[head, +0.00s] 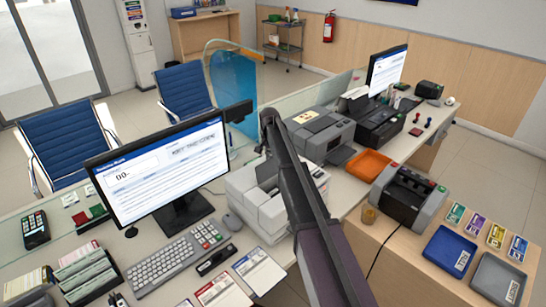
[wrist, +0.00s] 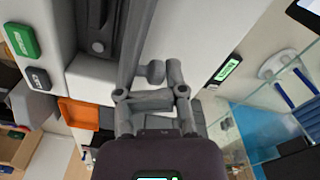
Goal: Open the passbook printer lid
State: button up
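The passbook printer seems to be the pale grey-white machine (head: 262,212) right of the monitor in the head view. My arm crosses in front of it and hides part of it. In the wrist view a pale machine body (wrist: 85,75) fills the upper left, with a green button, a dark button and a dark recessed strip. I cannot tell whether its lid is raised. My gripper (wrist: 163,76) is close over this machine in the wrist view. Its grey links overlap the machine, so contact and finger opening are unclear. The head view does not clearly show the gripper.
An orange tray (head: 369,165) and a banknote counter (head: 408,194) stand to the right. A grey printer (head: 318,133) is behind. A monitor (head: 160,165) and keyboard (head: 164,265) are on the left. A glass partition (wrist: 265,125) and green-lit display (wrist: 228,70) show in the wrist view.

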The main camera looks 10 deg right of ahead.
jog(key=o, duration=0.6)
jog(key=shift+w+a+f, duration=0.1)
jog(key=shift+a+f, duration=0.2)
jog(key=shift+a, duration=0.2)
jog(key=shift+o, duration=0.2)
jog(key=shift+d, duration=0.2)
jog(key=shift+w+a, duration=0.1)
jog(key=shift+w, duration=0.05)
jog(key=w+a+f+b, duration=0.1)
jog(key=w+a, duration=0.8)
jog(key=w, duration=0.3)
jog(key=shift+w, duration=0.3)
dwell(0.9)
jog(key=shift+a, duration=0.1)
dwell(0.4)
